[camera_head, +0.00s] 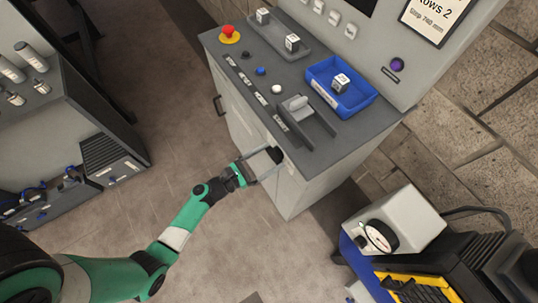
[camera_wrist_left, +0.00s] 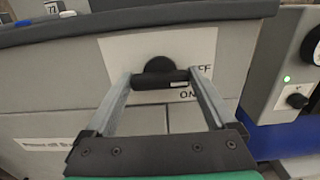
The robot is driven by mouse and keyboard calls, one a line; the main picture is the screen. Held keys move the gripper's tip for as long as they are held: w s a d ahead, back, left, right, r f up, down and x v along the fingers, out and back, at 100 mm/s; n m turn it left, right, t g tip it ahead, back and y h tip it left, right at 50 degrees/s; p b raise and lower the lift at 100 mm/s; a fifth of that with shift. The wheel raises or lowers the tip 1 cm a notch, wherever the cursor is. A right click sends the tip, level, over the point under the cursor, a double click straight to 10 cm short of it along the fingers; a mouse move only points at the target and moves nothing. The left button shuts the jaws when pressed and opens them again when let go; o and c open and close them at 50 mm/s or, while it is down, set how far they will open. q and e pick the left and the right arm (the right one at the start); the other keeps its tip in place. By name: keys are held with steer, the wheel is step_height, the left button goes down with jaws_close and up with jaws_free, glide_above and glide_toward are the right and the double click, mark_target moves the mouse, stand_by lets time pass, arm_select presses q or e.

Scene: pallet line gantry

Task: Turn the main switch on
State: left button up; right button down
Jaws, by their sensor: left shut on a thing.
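The main switch (camera_head: 275,155) is a black knob on the side of the grey console. In the left wrist view its black handle (camera_wrist_left: 160,79) lies about level across a round hub, on a white plate (camera_wrist_left: 120,50). An "OFF" mark sits to the right of the handle and "ON" to the lower right, both partly hidden by a finger. My left gripper (camera_head: 266,161) has its two long grey fingers on the two ends of the handle; the wrist view also shows the left gripper (camera_wrist_left: 162,82) shut on it. My right gripper is not in view.
Open floor lies around my left arm.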

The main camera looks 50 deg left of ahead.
arm_select(q)
steer(key=shift+m, duration=0.3)
steer(key=shift+d+f+m+b, duration=0.15)
steer(key=shift+m+b, duration=2.5)
steer(key=shift+m, duration=1.65)
steer(key=shift+d+f+m+b, duration=0.1)
steer(key=shift+m+b, duration=2.5)
steer(key=shift+m, duration=1.7)
steer(key=o, duration=1.1)
steer(key=shift+c, duration=0.2)
